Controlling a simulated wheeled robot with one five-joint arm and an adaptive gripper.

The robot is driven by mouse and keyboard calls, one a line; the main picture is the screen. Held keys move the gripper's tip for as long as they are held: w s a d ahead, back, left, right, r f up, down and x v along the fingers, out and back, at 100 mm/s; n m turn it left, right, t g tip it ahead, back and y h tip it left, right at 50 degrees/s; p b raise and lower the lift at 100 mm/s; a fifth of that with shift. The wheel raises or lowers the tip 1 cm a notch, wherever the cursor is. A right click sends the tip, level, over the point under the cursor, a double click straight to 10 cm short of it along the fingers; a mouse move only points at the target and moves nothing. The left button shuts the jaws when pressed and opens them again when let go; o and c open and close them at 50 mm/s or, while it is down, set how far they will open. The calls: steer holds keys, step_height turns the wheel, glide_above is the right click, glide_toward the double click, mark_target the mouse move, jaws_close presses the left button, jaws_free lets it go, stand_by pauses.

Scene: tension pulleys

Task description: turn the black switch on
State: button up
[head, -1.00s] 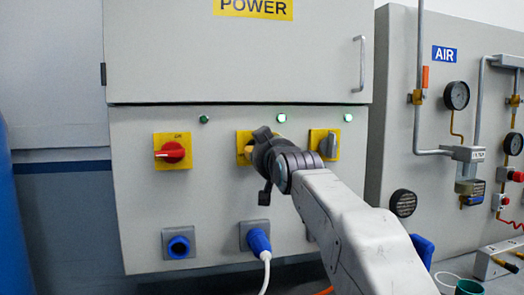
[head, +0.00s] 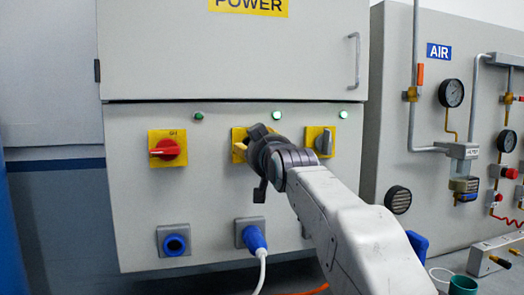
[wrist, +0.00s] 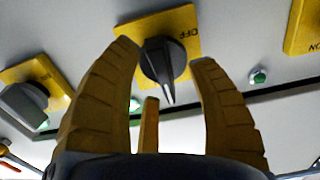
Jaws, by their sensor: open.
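The black switch (wrist: 163,62) shows in the wrist view, on a yellow plate (wrist: 180,20) with an upside-down OFF label. Its knob points toward the bottom of that picture. My gripper (wrist: 164,54) is open, with one yellow finger on each side of the knob; I cannot tell whether either finger touches it. In the head view my gripper (head: 248,144) is at the middle switch of the power cabinet. It hides the knob there and most of the yellow plate (head: 236,133).
A red switch (head: 166,149) is to the left and a grey switch (head: 324,142) to the right on the power cabinet (head: 130,210). A green lamp (head: 277,115) glows above the middle switch. A blue plug (head: 255,240) with a white cable sits below.

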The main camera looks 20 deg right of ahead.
steer(key=s, duration=1.1)
steer(key=shift+s, duration=0.35)
steer(key=shift+a, duration=0.1)
steer(key=s+f+g, duration=0.4)
steer(key=f+g, duration=0.1)
steer(key=f, duration=0.8)
steer(key=s+f+g, duration=0.3)
steer(key=f+g, duration=0.1)
steer(key=f, duration=0.9)
steer(key=s+f+g, duration=0.7)
steer(key=s+f, duration=0.9)
steer(key=s, duration=0.5)
step_height(320, 180, up, 15)
steer(key=t+p, duration=0.1)
steer(key=p, duration=1.1)
steer(key=shift+p, duration=0.35)
steer(key=shift+a+f, duration=0.1)
